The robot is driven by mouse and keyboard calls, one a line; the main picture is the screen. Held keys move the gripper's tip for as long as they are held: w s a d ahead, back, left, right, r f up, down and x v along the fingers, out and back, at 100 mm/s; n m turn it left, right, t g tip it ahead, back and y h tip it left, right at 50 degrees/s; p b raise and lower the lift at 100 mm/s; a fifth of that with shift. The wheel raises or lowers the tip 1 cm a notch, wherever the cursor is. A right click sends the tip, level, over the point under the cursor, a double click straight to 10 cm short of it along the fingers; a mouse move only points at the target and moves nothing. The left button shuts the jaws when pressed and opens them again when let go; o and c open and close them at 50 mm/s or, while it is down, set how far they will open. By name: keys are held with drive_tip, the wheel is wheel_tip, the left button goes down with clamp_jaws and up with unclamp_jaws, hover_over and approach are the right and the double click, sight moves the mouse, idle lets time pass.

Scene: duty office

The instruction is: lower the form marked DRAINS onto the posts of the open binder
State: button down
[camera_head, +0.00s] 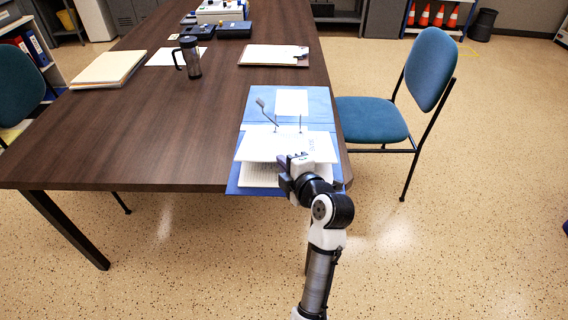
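The open blue binder (242,181) lies at the near right corner of the table. Its two metal posts (300,123) stand up near the middle, and the left one carries a bent lever (262,104). A white form (268,146) with small sideways print at its right, too small to read, is over the near half of the binder. Its far edge is close to the posts; I cannot tell whether its holes line up with them. My gripper (291,161) is shut on the form's near edge. Lined pages (258,175) show beneath the form.
A clipboard with paper (272,55), a dark mug (190,57), a folder stack (107,68) and dark devices (234,30) stand farther back on the table (130,130). A blue chair (372,120) is close to the right edge. The table's left middle is clear.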

drive_tip(key=shift+f, duration=0.1)
idle(0.3)
drive_tip(key=c, duration=1.5)
unclamp_jaws()
drive_tip(key=shift+c, duration=0.2)
drive_tip(key=p+v, duration=0.1)
drive_tip(key=v, duration=1.3)
drive_tip(key=shift+f, duration=0.1)
